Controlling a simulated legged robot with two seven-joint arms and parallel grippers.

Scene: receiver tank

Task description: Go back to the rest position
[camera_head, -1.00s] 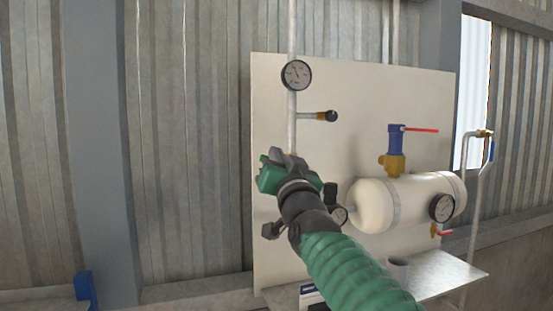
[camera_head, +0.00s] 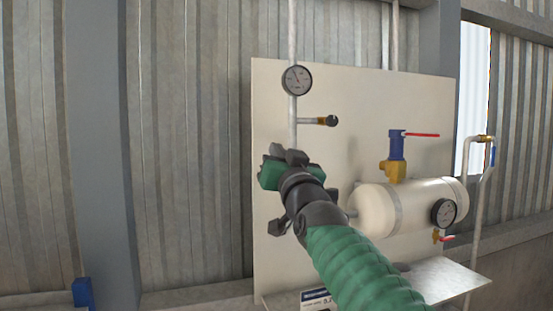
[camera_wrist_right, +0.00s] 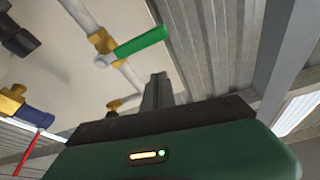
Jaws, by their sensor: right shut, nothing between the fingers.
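My right gripper (camera_head: 285,160) is in the middle of the head view, at the end of my green-sleeved right arm. It is in front of the beige panel (camera_head: 350,110), below the upper gauge (camera_head: 297,80) and left of the white tank (camera_head: 400,207). In the right wrist view its dark fingers (camera_wrist_right: 158,92) are together with nothing between them. A green-handled valve (camera_wrist_right: 140,42) on a pipe shows beyond them there; whether it touches the fingers cannot be told, but it looks apart. My left gripper is not in view.
A blue and brass valve with a red handle (camera_head: 420,134) stands on the tank. A second gauge (camera_head: 443,212) is at the tank's right end. A shelf (camera_head: 445,280) juts out below. The corrugated wall area (camera_head: 190,150) left of the panel is clear.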

